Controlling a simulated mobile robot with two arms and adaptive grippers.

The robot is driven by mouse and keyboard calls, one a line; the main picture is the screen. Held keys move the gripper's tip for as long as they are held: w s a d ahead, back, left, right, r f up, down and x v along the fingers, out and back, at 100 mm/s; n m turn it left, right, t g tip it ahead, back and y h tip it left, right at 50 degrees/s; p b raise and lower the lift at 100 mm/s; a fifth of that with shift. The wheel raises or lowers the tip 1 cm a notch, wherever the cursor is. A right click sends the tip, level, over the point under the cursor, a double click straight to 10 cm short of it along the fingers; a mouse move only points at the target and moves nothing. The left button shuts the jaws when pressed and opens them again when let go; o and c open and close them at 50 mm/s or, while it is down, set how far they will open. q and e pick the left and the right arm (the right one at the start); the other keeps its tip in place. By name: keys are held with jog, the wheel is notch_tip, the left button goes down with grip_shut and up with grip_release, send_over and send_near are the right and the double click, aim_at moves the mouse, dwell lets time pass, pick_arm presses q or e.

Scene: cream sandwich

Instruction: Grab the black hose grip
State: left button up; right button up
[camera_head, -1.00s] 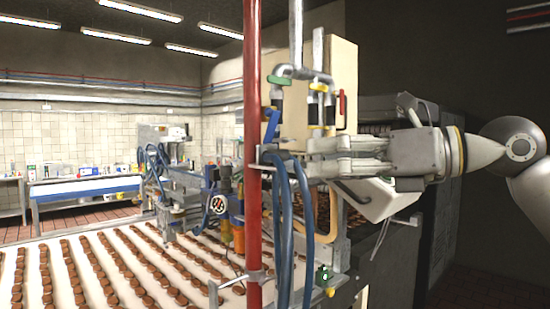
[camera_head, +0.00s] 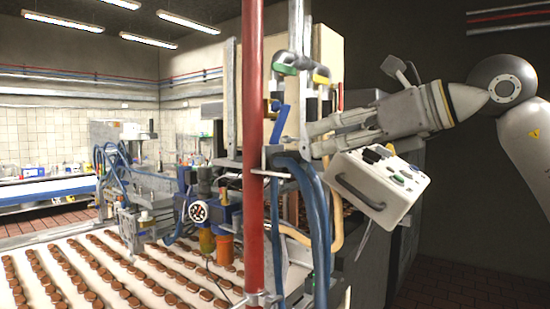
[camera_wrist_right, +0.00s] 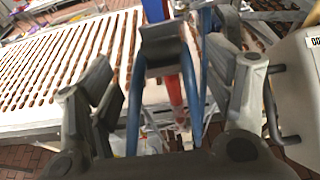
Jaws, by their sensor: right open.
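A dark grey-black piece (camera_wrist_right: 163,45), which looks like the black hose grip, lies between my right gripper's spread fingers in the right wrist view. Blue hoses curve down on both sides of it. My right gripper (camera_head: 314,139) is open, its fingers pointing left at the hose assembly behind the red pole. It also shows in the right wrist view (camera_wrist_right: 160,70), with a finger on either side of the dark piece. I see no contact. In the head view, I cannot clearly pick out the grip among the blue hoses (camera_head: 318,210) and fingers. My left gripper is out of view.
A red pole (camera_head: 254,120) stands just left of the hoses. A white control box (camera_head: 378,188) with a black handle hangs tilted below my right gripper. A conveyor (camera_head: 60,240) with rows of brown biscuits runs along the lower left. Dark open space lies at the right.

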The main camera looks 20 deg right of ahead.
aim_at(287, 151)
jog(key=p+x, duration=0.3)
jog(key=x, duration=0.4)
jog(key=shift+w+a+p, duration=0.15)
jog(key=shift+w+p, duration=0.05)
jog(key=shift+p, duration=0.15)
jog(key=shift+w+a+f, duration=0.15)
jog(key=shift+w+f, duration=0.05)
jog(key=shift+w, duration=0.05)
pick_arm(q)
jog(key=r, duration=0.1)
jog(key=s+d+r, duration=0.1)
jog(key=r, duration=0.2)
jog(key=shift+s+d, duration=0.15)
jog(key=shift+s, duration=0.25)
pick_arm(e)
jog(key=c, duration=1.1)
jog(key=shift+r, duration=0.1)
jog(key=shift+c, duration=0.2)
